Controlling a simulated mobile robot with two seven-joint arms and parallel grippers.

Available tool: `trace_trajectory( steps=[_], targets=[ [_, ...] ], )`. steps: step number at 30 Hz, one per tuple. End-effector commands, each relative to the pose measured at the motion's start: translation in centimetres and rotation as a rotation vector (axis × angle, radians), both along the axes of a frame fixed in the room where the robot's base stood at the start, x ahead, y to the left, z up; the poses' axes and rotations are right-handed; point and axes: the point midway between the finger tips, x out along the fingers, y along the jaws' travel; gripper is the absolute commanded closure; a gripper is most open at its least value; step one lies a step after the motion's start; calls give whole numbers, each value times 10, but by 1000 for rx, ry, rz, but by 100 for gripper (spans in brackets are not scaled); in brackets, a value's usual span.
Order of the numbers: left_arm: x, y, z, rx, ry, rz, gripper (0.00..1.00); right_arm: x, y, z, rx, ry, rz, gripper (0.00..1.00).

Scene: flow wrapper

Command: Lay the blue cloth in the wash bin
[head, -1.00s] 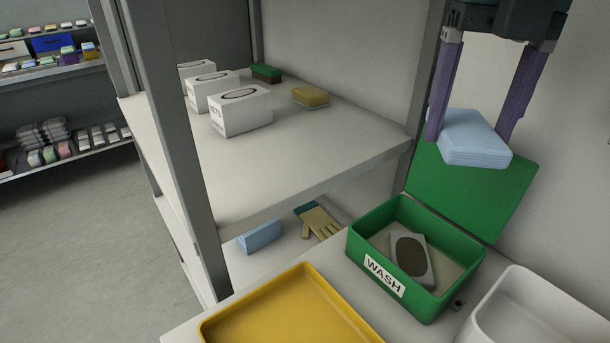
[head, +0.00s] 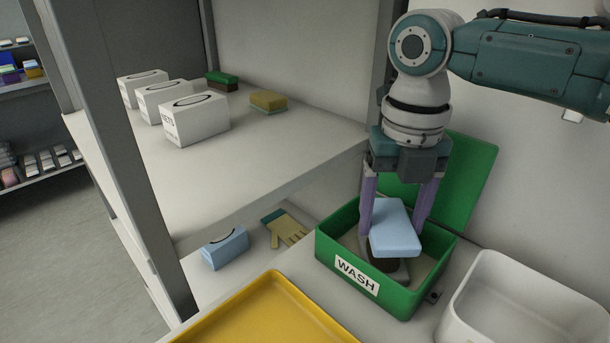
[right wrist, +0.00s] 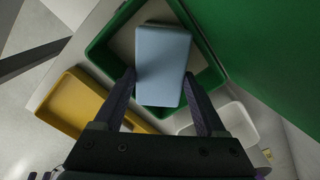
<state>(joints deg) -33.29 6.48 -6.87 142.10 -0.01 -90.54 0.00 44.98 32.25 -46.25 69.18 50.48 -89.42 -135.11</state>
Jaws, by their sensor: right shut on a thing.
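The blue cloth (head: 394,228) is a folded light-blue block. My right gripper (head: 394,225) is shut on it, one purple finger on each side, pointing down. The cloth is over the opening of the green wash bin (head: 346,278), which has a WASH label on its front and its lid (head: 466,185) open behind. My left gripper is not in view.
A yellow tray (head: 262,317) is left of the bin and a white tub (head: 500,290) is right of it. A glove (head: 286,229) and a blue box (head: 226,249) lie behind the yellow tray, under a shelf (head: 240,165) holding white boxes (head: 195,120) and sponges (head: 268,101).

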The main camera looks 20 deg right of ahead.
Motion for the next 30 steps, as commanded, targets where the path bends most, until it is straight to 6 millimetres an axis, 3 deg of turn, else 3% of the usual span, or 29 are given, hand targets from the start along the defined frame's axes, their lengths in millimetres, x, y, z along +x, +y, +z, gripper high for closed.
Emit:
trace_trajectory(
  steps=[1, 5, 28, 29, 30],
  targets=[
    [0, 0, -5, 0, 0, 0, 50, -1, 1, -12, 1, 5, 0, 79],
    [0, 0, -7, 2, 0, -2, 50, -1, 0, -26, 1, 3, -1, 79],
    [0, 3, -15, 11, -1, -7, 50, 0, 0, -39, 0, 1, 1, 79],
    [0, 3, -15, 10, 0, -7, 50, 0, 0, -39, 0, 1, 1, 26],
    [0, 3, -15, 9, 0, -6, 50, 0, 0, -39, 0, 1, 1, 21]
  ],
)
